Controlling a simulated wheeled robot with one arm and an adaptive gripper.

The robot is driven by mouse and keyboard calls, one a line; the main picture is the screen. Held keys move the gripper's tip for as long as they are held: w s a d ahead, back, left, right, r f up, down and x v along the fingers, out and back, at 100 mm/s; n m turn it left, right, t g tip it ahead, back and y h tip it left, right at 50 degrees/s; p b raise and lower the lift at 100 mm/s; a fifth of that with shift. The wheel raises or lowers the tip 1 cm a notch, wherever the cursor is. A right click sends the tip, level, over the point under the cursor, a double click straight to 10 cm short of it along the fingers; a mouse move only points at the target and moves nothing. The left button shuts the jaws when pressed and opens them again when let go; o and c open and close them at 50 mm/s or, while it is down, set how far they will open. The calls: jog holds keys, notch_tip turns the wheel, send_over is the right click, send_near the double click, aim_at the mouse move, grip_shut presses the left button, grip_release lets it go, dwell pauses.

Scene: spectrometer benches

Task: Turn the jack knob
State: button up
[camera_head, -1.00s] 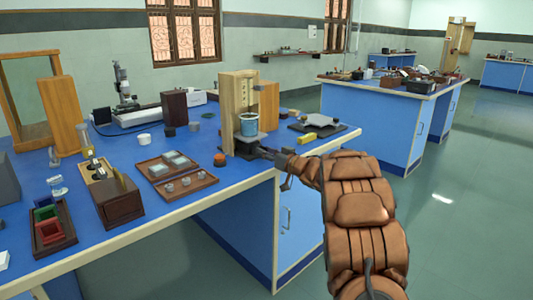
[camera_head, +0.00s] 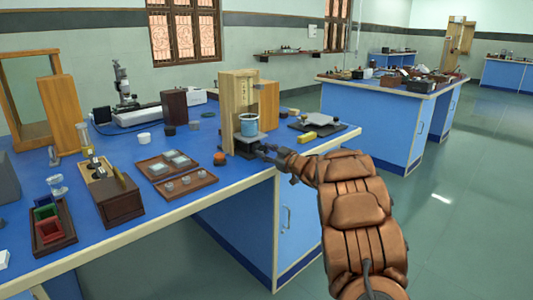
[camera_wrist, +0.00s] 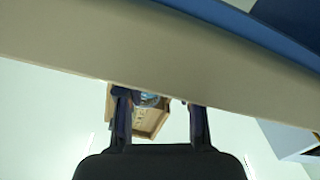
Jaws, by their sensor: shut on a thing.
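The jack (camera_head: 245,144) stands at the front of an open wooden housing (camera_head: 228,110) near the right end of the blue bench. A blue beaker (camera_head: 248,124) sits on its top plate. My gripper (camera_head: 263,149) reaches in from the right, at the jack's front right side, and is shut on the jack knob. The knob itself is too small and covered to make out. In the wrist view my gripper's two dark fingers (camera_wrist: 159,103) point to the wooden housing (camera_wrist: 150,122), with a bit of the blue beaker (camera_wrist: 149,99) between them.
An orange-brown round piece (camera_head: 219,159) and a wooden tray (camera_head: 176,180) with small discs lie to the left. A yellow block (camera_head: 307,136) and a flat dark device (camera_head: 317,125) lie to the right. The bench edge passes just below my gripper.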

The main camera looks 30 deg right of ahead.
jog(key=n+b, duration=0.1)
jog(key=n, duration=0.3)
jog(key=shift+a+f+n+b, duration=0.1)
jog(key=shift+n+b, duration=0.3)
dwell(0.4)
jog(key=o, duration=1.2)
jog(key=shift+c, duration=0.2)
